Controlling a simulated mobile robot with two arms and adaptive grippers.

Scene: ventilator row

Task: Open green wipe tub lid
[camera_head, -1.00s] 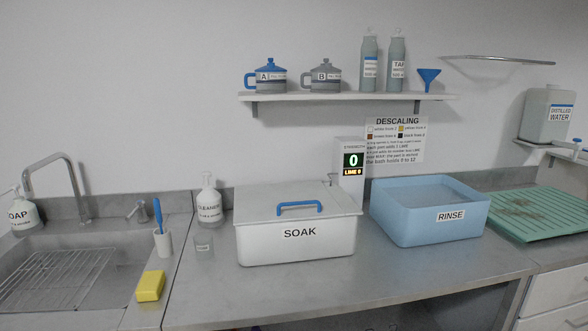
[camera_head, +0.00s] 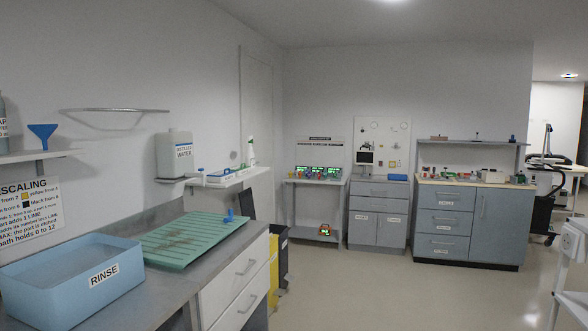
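I cannot make out a green wipe tub for certain. A small white container with some green on it (camera_head: 251,150) stands on the wall shelf past the distilled water jug, too small to tell what it is or whether it has a lid. Small items, some green, stand on the far right cabinet, also too small to identify. Neither of my grippers shows in the head view.
At the left are the blue RINSE tub (camera_head: 72,283) and a green drain board (camera_head: 190,240) on the counter. The distilled water jug (camera_head: 174,154) stands on the wall shelf. Grey cabinets (camera_head: 470,225) line the far wall. The floor (camera_head: 370,290) in the middle is clear.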

